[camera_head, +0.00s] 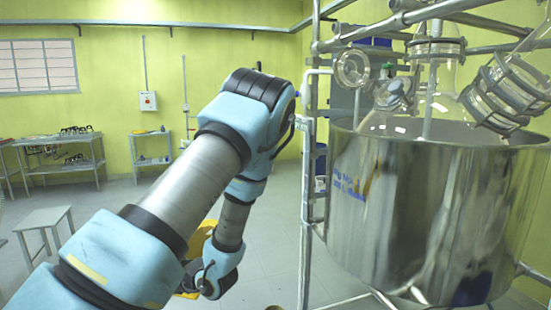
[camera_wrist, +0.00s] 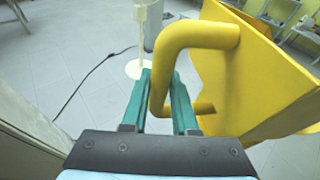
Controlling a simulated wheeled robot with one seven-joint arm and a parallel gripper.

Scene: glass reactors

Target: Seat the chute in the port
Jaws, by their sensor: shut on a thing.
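A yellow chute (camera_wrist: 225,85) with a bent tubular handle fills the right half of the wrist view. My gripper (camera_wrist: 161,92) has its teal fingers on either side of the handle and is shut on it. In the head view, parts of the yellow chute (camera_head: 196,243) show low behind my arm, over the floor; my fingers are hidden there. The chute is left of the reactor and apart from it. Glass necks with round flanges (camera_head: 352,68) stand on top of the reactor; I cannot tell which one is the port.
A large steel vessel (camera_head: 420,210) in a pipe frame (camera_head: 306,200) stands at the right. Benches (camera_head: 60,155) and a grey stool (camera_head: 43,220) are at the left. In the wrist view, a pale stand (camera_wrist: 138,67) and a black cable (camera_wrist: 92,75) are on the floor. Open floor lies between.

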